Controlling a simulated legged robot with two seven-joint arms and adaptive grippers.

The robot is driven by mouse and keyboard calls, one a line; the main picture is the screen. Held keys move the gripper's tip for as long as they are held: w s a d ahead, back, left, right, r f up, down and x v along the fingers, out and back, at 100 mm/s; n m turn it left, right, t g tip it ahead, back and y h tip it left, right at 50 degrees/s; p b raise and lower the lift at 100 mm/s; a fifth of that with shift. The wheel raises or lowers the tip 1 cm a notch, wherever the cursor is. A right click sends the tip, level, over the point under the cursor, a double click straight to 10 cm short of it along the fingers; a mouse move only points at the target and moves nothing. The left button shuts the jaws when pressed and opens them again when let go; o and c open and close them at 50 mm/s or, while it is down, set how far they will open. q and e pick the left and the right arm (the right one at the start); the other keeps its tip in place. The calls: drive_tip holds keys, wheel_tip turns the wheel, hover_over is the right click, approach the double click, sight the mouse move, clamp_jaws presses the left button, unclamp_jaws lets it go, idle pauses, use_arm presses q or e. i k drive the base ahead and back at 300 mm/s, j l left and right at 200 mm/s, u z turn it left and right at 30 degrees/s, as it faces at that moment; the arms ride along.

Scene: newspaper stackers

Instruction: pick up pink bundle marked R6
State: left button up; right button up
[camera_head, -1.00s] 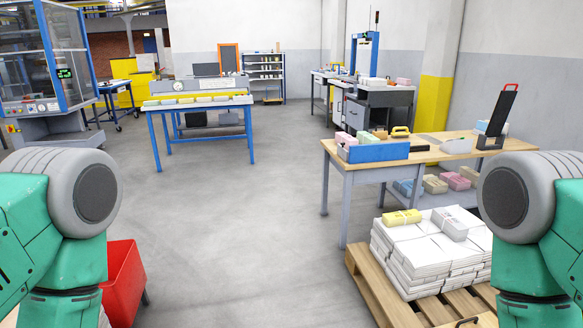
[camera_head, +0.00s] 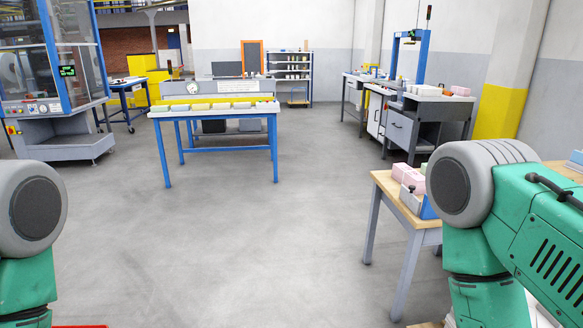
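A small pink bundle (camera_head: 460,91) lies on the far grey bench at the back right. No R6 mark is readable on any of them. Both of my arms show at the sides as green and grey links. Neither gripper is in view.
A blue-legged table (camera_head: 214,113) with a row of small bundles stands ahead. A glass-sided blue machine (camera_head: 65,145) is at the left. The grey bench (camera_head: 398,130) lines the right wall. The concrete floor between is clear.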

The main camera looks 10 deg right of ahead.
sight(402, 172)
drive_tip(key=i+j+z, duration=0.1)
drive_tip(key=i+z, duration=0.35)
drive_tip(key=i, duration=0.15)
drive_tip(key=i+j+z, duration=0.3)
drive_tip(key=i+z, duration=0.15)
drive_tip(key=i+j+z, duration=0.4)
drive_tip(key=i+j, duration=0.15)
drive_tip(key=i, duration=0.05)
